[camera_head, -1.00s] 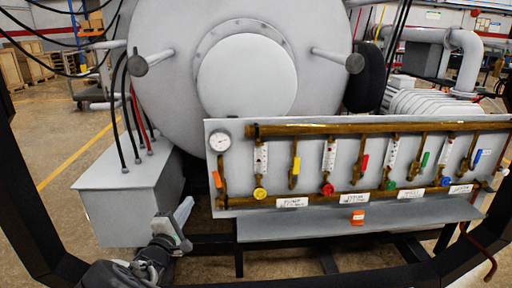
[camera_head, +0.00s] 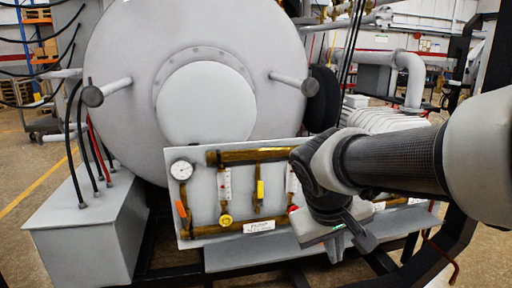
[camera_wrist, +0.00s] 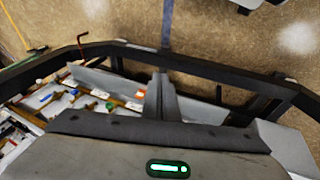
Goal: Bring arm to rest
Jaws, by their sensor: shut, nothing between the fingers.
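My arm reaches in from the right in the head view and bends downward in front of the valve panel (camera_head: 205,205). My gripper (camera_head: 358,243) is at its lower end, beside the panel's lower shelf (camera_head: 255,252). In the wrist view, the fingers of my gripper (camera_wrist: 160,88) are together with nothing between them. I cannot tell whether they touch the shelf. My arm hides the right part of the panel.
The round furnace door (camera_head: 207,90) stands behind the panel. A grey box (camera_head: 90,235) with black hoses is at the left. A dark frame (camera_wrist: 220,65) crosses the wrist view, with open floor (camera_wrist: 120,22) beyond it.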

